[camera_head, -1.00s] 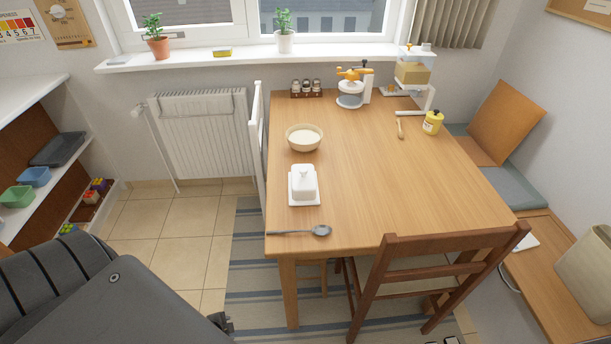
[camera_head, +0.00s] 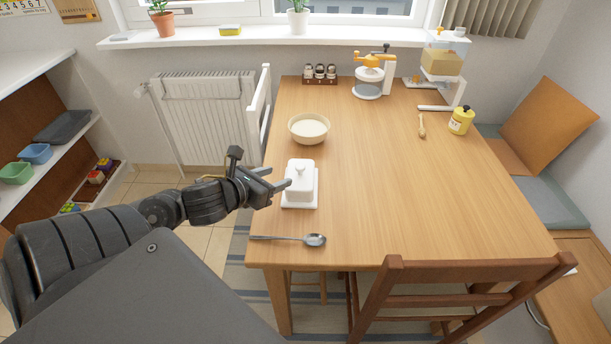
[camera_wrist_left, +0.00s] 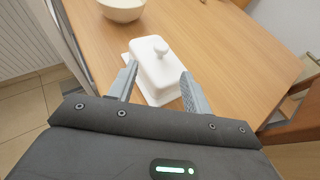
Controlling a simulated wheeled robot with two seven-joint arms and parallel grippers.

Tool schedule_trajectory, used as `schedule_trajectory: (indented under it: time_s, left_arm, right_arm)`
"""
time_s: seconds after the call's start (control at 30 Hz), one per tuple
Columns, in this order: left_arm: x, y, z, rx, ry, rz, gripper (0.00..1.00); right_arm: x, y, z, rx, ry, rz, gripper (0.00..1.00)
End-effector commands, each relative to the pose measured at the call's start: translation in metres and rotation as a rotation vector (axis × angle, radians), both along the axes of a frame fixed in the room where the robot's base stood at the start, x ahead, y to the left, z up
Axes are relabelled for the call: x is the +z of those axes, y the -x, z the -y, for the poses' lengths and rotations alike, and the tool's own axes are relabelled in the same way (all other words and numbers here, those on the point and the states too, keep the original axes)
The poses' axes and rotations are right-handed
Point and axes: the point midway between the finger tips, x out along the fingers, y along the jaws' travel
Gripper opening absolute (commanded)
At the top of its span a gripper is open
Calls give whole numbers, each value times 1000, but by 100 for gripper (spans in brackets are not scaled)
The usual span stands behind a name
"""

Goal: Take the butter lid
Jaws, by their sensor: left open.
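The white butter lid (camera_head: 300,178) with a round knob on top sits on its white dish (camera_head: 300,205) near the left edge of the wooden table. In the left wrist view the lid (camera_wrist_left: 160,66) lies just beyond and between my fingers. My left gripper (camera_head: 281,180) is open and empty, beside the lid on its left. It also shows in the left wrist view (camera_wrist_left: 158,85), with a finger on each side of the near end of the dish. The right gripper is not in view.
A cream bowl (camera_head: 309,128) stands behind the butter dish, and a spoon (camera_head: 290,239) lies in front. A wooden chair (camera_head: 470,275) stands at the table's front. A white chair (camera_head: 260,115) stands at the left edge. The middle of the table (camera_head: 390,190) is clear.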

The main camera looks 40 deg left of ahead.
Motion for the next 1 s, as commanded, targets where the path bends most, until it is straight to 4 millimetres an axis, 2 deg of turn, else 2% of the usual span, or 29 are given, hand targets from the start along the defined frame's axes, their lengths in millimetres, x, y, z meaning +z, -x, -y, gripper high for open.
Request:
schedule_trajectory:
  time_s: [0.13, 0.23, 0.4, 0.7, 1.0]
  left_arm:
    - [-6, -13, -2, 5, 2, 3, 50]
    - [-11, -27, -2, 5, 2, 3, 50]
    - [-18, -46, -1, 5, 5, 1, 50]
    - [-21, -56, 1, 3, 6, 1, 50]
    - [-33, -95, 4, 4, 7, 1, 50]
  right_arm:
    - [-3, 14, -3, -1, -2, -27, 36]
    - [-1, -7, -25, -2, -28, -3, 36]
    - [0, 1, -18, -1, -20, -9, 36]
    - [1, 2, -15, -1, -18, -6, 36]
    - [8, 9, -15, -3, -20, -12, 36]
